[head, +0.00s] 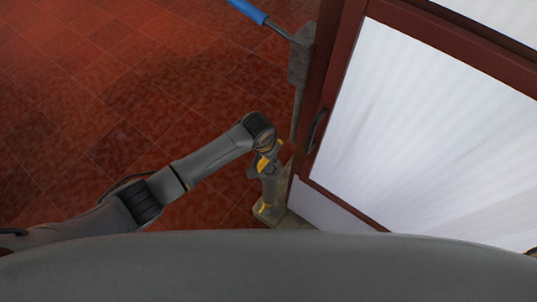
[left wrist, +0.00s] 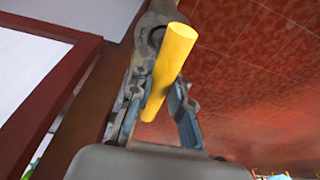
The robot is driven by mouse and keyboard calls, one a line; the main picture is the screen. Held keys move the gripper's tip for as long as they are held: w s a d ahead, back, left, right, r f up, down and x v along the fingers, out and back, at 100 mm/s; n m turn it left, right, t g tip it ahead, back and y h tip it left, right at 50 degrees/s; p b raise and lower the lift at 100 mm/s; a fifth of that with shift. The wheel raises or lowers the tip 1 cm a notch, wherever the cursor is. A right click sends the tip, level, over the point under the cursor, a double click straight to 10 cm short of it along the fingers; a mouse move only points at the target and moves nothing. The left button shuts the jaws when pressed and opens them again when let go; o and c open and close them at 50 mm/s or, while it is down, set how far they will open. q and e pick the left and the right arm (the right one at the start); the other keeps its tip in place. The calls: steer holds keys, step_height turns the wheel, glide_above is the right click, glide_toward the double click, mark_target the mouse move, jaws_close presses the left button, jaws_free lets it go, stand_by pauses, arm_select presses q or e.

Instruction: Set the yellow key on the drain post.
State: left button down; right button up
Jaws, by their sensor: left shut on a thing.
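The yellow key shows in the left wrist view as a thick yellow bar (left wrist: 171,65) between the fingers of my left gripper (left wrist: 158,100). The gripper is shut on it. In the head view my left gripper (head: 265,168) is beside the dark red door frame, with yellow showing at it. A grey-brown upright piece (head: 270,190) with yellow low on it stands just below the gripper; I take it for the drain post, but cannot be sure. Whether the key touches it cannot be told. My right gripper is not in view.
A dark red framed door (head: 335,60) with white panels and a dark handle (head: 317,131) stands close on the right. A blue-handled tool (head: 248,12) is at the top by a grey bracket (head: 300,55). Red tiled floor (head: 100,100) is open on the left.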

arm_select(q)
steer(key=shift+f, duration=0.65)
stand_by(0.8)
steer(key=c, duration=1.2)
jaws_free()
steer(key=shift+o, duration=0.2)
steer(key=o, duration=0.4)
